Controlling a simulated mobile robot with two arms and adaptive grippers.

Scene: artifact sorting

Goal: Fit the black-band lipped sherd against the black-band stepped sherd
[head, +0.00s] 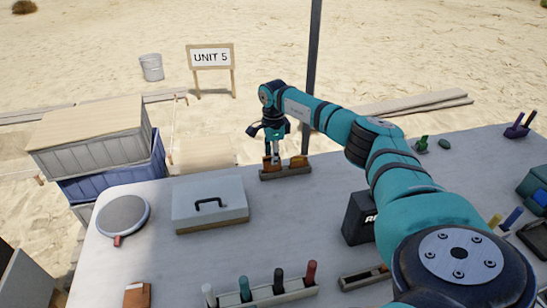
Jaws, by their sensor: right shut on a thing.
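My right gripper (272,150) points down over a low wooden holder (286,173) at the table's far edge. It is shut on an orange-brown sherd (268,163) at the holder's left part. A second orange-brown sherd (299,162) stands in the holder's right part, with a small gap between the two. Both are too small to tell the black band, lip or step, so I cannot tell which is which. I cannot tell whether the held sherd touches the holder. My left gripper is out of view.
A grey lidded box (210,203) and a round grey disc (124,216) stand left on the table (160,260). A rack of coloured markers (262,293) is in front. A black box (359,218) stands by my right arm. Stacked crates (95,155) stand beyond the left edge.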

